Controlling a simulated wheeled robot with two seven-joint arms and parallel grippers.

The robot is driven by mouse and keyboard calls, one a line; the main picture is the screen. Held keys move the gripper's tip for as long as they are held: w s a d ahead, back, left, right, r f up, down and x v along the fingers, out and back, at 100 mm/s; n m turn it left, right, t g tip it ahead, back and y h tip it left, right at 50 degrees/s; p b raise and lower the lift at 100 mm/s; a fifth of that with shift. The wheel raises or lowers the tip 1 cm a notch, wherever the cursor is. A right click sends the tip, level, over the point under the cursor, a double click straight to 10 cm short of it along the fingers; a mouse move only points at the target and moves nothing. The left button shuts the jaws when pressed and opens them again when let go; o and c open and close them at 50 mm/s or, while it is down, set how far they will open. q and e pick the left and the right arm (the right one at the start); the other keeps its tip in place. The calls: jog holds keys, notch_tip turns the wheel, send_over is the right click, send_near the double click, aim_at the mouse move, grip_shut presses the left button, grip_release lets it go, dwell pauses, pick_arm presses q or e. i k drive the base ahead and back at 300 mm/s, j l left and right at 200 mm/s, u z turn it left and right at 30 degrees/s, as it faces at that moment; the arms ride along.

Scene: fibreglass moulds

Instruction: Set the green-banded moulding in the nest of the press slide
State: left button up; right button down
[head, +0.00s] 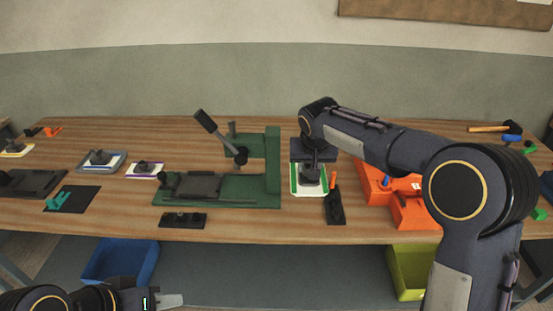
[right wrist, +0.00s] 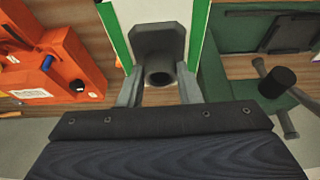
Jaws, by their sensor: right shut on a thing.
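The green-banded moulding (head: 296,189) is a white plate with green side bands and a dark grip block on top. It is right of the press in the head view, and its bands show in the right wrist view (right wrist: 196,32). My right gripper (head: 313,170) is shut on the dark block from above, its fingers on either side of it (right wrist: 160,88). I cannot tell whether the plate touches the table. The green press (head: 272,165) has a dark slide (head: 194,187) at its front left; details of the nest are too small to tell. My left gripper (head: 168,300) is low at the left, its opening unclear.
The press lever (head: 207,122) leans up and left. An orange fixture (head: 410,210) stands right of the moulding, with a dark stand (head: 335,208) between. Other mouldings, one purple-banded (head: 146,170), lie left of the press. Blue (head: 120,262) and yellow-green (head: 408,272) bins sit below.

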aim_at(198, 185)
jog(key=i, duration=0.9)
